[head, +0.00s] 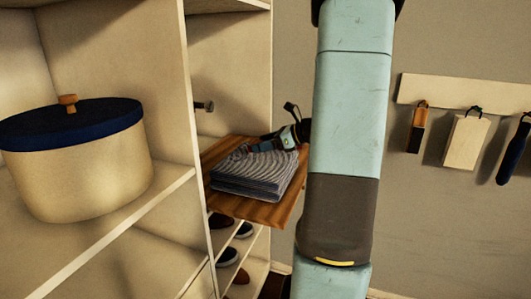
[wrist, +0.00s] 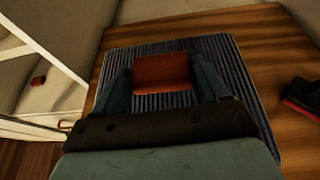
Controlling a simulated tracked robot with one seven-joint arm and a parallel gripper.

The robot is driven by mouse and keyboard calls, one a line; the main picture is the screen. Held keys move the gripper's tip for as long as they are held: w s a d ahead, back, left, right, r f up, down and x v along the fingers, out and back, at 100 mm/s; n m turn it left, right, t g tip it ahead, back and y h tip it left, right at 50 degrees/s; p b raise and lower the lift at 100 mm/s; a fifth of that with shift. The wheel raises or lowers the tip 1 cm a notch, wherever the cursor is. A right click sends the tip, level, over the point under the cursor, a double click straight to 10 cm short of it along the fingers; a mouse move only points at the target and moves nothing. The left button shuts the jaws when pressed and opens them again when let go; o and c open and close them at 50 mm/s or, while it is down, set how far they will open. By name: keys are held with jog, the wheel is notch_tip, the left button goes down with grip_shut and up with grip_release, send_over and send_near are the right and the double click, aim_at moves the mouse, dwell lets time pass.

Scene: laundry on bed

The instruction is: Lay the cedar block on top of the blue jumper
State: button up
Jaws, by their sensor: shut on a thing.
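The blue jumper (head: 250,183) is a folded, ribbed blue-grey pile on a wooden board (head: 265,212) in the head view. It also fills the middle of the wrist view (wrist: 150,102). The cedar block (wrist: 162,73) is reddish brown and sits between the two teal fingers of my gripper (wrist: 163,78), which is shut on it. Block and fingers are over the jumper; I cannot tell whether the block touches it. In the head view my gripper (head: 262,146) is low over the jumper's far side, and the block is not clearly visible there.
A cream round box (head: 80,172) with a dark blue lid stands on the left shelf. Shoes (head: 228,256) sit on shelves below the board. A wall rail (head: 465,92) with hanging items is at right. A dark, red-edged object (wrist: 302,98) lies right of the jumper.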

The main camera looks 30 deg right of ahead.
aim_at(264, 160)
jog(key=shift+w+f, duration=0.2)
jog(key=shift+f, duration=0.2)
notch_tip(264, 160, down, 3)
jog(key=shift+d+r, duration=0.1)
jog(key=shift+r, duration=0.05)
jog(key=o, duration=1.1)
